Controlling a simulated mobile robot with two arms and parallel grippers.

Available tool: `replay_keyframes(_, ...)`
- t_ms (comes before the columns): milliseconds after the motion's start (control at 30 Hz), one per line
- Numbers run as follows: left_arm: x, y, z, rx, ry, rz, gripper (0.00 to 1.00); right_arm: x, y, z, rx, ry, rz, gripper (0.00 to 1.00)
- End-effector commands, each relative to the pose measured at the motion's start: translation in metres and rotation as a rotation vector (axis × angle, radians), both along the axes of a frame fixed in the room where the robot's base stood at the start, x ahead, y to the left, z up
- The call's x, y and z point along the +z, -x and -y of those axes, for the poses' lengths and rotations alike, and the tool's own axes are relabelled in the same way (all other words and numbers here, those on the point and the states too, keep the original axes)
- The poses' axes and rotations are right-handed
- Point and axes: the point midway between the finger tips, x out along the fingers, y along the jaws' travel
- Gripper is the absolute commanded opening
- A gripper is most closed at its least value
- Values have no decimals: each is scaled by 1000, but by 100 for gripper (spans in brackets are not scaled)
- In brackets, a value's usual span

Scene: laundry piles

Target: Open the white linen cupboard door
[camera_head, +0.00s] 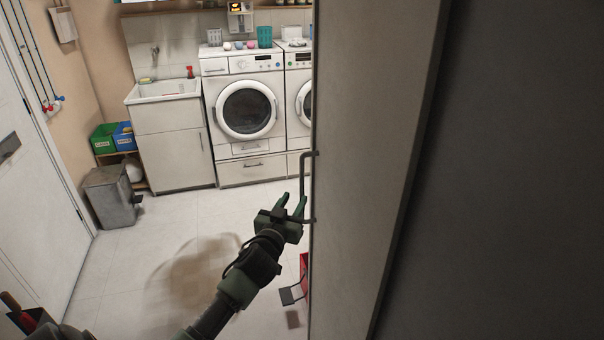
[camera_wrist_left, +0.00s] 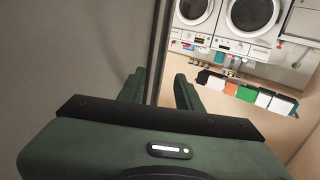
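The pale cupboard door (camera_head: 368,160) stands upright at the right of the head view, seen at a steep angle. Its bar handle (camera_head: 303,185) sticks out from its left side. I cannot tell whether the door is ajar. My left gripper (camera_head: 291,205) is at the lower part of the handle, with its fingers apart. In the left wrist view, the fingers of this gripper (camera_wrist_left: 160,88) are spread on either side of a narrow upright strip. I cannot tell whether they touch the handle. My right gripper is not in view.
A dark surface (camera_head: 510,170) fills the far right. Washing machines (camera_head: 245,110) and a sink cabinet (camera_head: 173,145) line the back wall. A grey bin (camera_head: 112,195) stands left. A red object (camera_head: 303,275) is partly hidden behind the door. The floor between is mostly clear.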

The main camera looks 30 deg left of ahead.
Motion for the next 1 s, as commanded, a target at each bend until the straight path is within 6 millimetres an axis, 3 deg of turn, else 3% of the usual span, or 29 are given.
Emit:
replay_keyframes(33,12,-2,-1,1,0,19,35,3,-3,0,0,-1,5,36)
replay_keyframes(133,20,-9,-3,2,0,31,35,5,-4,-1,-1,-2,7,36)
replay_keyframes(600,17,-71,-20,1,1,28,35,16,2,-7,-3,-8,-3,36)
replay_keyframes(967,16,-75,-21,0,0,27,35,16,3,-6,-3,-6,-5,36)
replay_keyframes(1000,16,-75,-21,0,0,27,24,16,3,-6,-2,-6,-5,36)
